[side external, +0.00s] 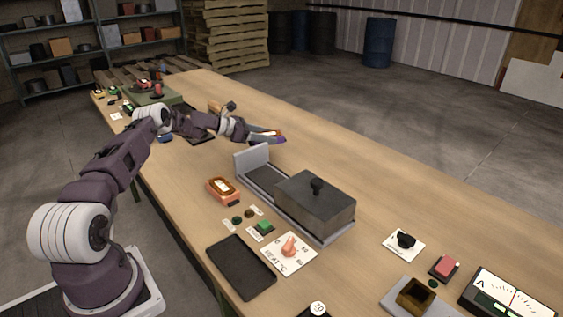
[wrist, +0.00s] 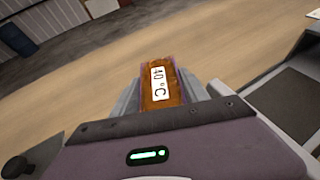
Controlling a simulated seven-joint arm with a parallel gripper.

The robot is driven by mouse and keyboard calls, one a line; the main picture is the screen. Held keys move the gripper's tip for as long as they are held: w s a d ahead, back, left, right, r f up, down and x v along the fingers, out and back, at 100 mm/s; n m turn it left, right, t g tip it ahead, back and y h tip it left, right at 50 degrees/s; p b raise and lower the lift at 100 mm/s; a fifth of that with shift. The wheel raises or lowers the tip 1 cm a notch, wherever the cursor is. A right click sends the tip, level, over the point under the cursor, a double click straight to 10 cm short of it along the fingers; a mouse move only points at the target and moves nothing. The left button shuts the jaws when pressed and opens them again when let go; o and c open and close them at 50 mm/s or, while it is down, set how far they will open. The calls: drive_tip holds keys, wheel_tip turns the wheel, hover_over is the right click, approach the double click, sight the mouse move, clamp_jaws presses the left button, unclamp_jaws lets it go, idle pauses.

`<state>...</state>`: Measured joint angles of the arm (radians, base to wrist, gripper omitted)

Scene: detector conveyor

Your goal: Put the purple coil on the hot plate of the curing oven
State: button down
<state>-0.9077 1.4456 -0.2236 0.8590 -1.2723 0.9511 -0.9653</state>
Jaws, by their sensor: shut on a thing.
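My gripper (side external: 272,138) is shut on the purple coil (wrist: 159,82), which shows copper-brown windings and a white "40 °C" label in the wrist view. In the side view the coil (side external: 277,134) is a small purple and orange shape at the fingertips, held above the table. The curing oven (side external: 315,203) is a dark grey box with a black knob on top. A dark flat plate (side external: 262,178), apparently the hot plate, extends from its left side to an upright grey panel (side external: 252,157). My gripper is beyond that panel, apart from it.
A red coil-like piece (side external: 222,188) with a label lies in front of the plate. Nearby are a green button (side external: 264,227), a dial card (side external: 289,252) and an empty black tray (side external: 241,266). A meter (side external: 512,297) stands far right. The table behind the oven is clear.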

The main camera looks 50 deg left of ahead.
wheel_tip(320, 180, down, 5)
drive_tip(key=shift+f, duration=0.2)
drive_tip(key=c, duration=0.8)
unclamp_jaws()
drive_tip(key=shift+f, duration=0.1)
drive_tip(key=shift+c, duration=0.2)
drive_tip(key=shift+o, duration=0.2)
drive_tip(key=v, duration=1.2)
